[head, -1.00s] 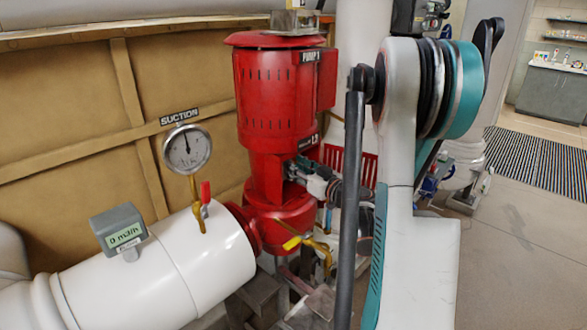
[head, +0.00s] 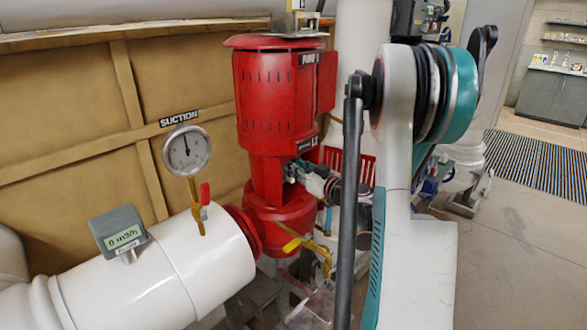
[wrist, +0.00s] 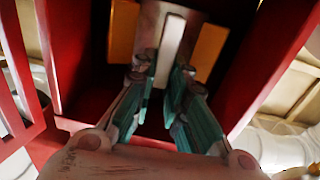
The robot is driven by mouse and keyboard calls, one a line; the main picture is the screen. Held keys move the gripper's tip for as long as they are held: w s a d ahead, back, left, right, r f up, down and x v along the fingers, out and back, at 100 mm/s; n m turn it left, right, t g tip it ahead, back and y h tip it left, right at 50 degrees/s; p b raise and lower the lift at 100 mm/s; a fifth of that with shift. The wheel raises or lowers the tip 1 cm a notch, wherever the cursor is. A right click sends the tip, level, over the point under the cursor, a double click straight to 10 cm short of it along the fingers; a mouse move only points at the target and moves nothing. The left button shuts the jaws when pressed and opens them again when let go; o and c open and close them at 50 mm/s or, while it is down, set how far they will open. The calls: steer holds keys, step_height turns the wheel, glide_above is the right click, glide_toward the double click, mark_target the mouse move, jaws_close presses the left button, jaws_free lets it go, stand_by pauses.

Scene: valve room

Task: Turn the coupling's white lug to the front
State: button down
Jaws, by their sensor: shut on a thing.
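The red pump (head: 275,110) stands in the middle of the head view. My gripper (head: 295,172) reaches into the opening in its lower red frame from the right. In the wrist view the white lug (wrist: 173,38) is an upright pale strip inside the opening, straight ahead. The coupling (wrist: 149,28) shows as a dull, brownish body on both sides of the lug. My gripper (wrist: 162,74) is shut on the lug, with one finger on each side. The exact contact at the fingertips is dim. The coupling and lug cannot be made out in the head view.
Red frame posts (wrist: 87,60) stand close on both sides of my gripper. A white suction pipe (head: 190,255) with a gauge (head: 187,150), a red-handled valve and a grey flow meter (head: 118,230) lies at left. A yellow-handled valve (head: 292,243) sits below the gripper. Open floor (head: 520,215) is at right.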

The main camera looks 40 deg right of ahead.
steer(key=shift+d+n+y, duration=0.3)
steer(key=shift+n+y, duration=0.2)
steer(key=shift+y, duration=0.3)
steer(key=c, duration=1.6)
jaws_free()
steer(key=s, duration=1.2)
steer(key=shift+d, duration=0.45)
